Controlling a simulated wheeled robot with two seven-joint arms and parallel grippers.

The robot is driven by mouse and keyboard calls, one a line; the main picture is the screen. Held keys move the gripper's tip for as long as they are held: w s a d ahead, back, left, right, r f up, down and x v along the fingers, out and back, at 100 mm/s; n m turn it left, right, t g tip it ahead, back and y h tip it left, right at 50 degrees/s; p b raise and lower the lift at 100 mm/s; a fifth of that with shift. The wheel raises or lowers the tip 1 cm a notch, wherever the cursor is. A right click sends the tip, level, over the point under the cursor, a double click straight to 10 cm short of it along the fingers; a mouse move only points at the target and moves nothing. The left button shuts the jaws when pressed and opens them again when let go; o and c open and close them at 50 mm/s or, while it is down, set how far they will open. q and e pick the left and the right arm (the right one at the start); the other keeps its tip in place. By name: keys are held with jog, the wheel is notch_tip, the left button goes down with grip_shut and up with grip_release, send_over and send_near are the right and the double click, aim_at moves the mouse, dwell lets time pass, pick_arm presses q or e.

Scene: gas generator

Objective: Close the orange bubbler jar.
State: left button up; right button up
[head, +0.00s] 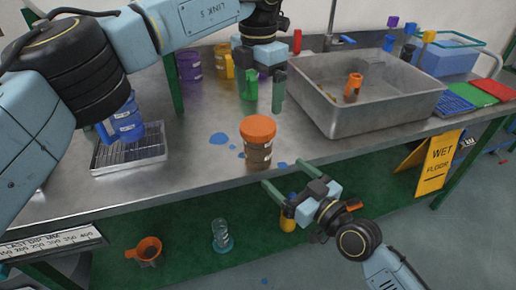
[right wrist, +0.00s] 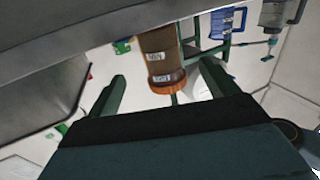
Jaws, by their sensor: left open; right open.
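The orange bubbler jar (head: 258,150) stands upright on the steel bench near its front edge, with brown contents and its orange lid (head: 258,127) on top. I cannot tell how tight the lid is. My left gripper (head: 264,92) is open, pointing down above the bench behind the jar, apart from it. My right gripper (head: 283,174) is open and empty at the bench's front edge, right of and lower than the jar, fingers towards it. In the right wrist view the jar (right wrist: 160,48) appears upside down beyond the open fingers (right wrist: 161,74), not touched.
A steel sink (head: 345,100) with an orange mug (head: 353,84) stands right of the jar. Blue spills (head: 219,139) lie around it. A blue jug (head: 127,120) stands on a drain rack (head: 129,155) at left. Purple (head: 189,66) and yellow mugs stand behind. A wet-floor sign (head: 437,160) is at right.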

aim_at(258, 125)
pick_arm(q)
jog(key=shift+w, duration=0.1)
pick_arm(e)
jog(key=x, duration=1.3)
jog(key=shift+w, duration=0.1)
jog(key=c, duration=1.9)
pick_arm(q)
jog(key=n, duration=0.9)
jog(key=shift+f, duration=0.15)
jog(key=shift+f, duration=3.9)
jog(key=shift+c, duration=0.4)
